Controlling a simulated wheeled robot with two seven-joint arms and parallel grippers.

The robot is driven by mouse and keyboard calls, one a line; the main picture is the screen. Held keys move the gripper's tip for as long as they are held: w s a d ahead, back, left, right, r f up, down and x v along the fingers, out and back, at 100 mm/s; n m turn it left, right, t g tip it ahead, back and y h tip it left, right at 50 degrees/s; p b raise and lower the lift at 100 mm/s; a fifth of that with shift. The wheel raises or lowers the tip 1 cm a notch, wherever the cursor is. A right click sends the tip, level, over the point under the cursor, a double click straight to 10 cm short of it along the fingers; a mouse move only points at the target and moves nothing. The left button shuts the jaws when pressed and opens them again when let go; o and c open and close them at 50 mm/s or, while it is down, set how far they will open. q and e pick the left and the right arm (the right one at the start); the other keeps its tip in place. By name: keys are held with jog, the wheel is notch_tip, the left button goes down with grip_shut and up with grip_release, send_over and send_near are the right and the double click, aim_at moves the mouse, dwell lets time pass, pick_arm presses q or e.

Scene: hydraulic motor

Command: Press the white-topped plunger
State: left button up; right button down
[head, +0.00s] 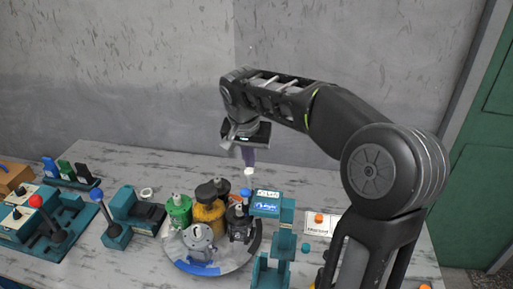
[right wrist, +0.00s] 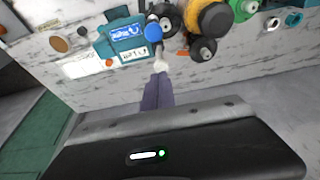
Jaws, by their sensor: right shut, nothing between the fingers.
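The plunger's white top (head: 249,172) shows in the head view behind the teal stand, just under my right gripper (head: 248,162). The white top also shows in the right wrist view (right wrist: 160,66), right at the fingertips. My right gripper's purple fingers are shut and empty and point down at it. They look touching or nearly so; I cannot tell if there is a small gap. The lower part of the plunger is mostly hidden. My left gripper is in neither view.
A round turntable (head: 220,268) carries green, orange, dark and grey motor parts close in front. A teal stand (head: 284,243) with blue labels and a blue knob (head: 245,193) stand beside the plunger. Teal lever units (head: 117,236) fill the left. A grey wall is behind.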

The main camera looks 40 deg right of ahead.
jog(key=shift+w+a+f, duration=0.15)
jog(key=shift+w+f, duration=0.05)
jog(key=shift+f, duration=0.65)
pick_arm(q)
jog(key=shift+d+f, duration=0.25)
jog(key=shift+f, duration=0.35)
pick_arm(e)
jog(key=shift+s+r, duration=0.1)
